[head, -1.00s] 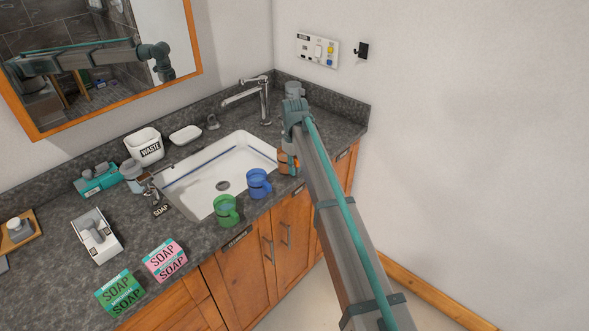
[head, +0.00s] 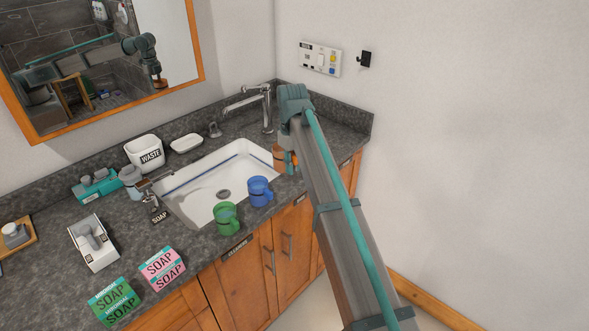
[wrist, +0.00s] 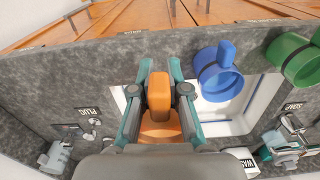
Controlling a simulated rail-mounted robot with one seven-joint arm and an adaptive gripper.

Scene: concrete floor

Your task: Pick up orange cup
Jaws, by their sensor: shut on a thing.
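The orange cup (head: 279,157) is at the right end of the sink in the head view, partly hidden by my arm. In the wrist view, its orange handle (wrist: 159,92) stands between the two fingers of my gripper (wrist: 160,78), with the cup body (wrist: 160,130) below it in the picture. My gripper is shut on the handle. The cup appears upright and a little above the counter, though its base is hard to see. The gripper (head: 292,158) is mostly behind my arm in the head view.
A blue cup (head: 260,191) and a green cup (head: 227,218) stand along the sink's (head: 205,183) front edge, left of the orange cup. The faucet (head: 266,108) stands behind. Soap boxes (head: 163,268) lie front left. The wall (head: 480,150) closes off the right.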

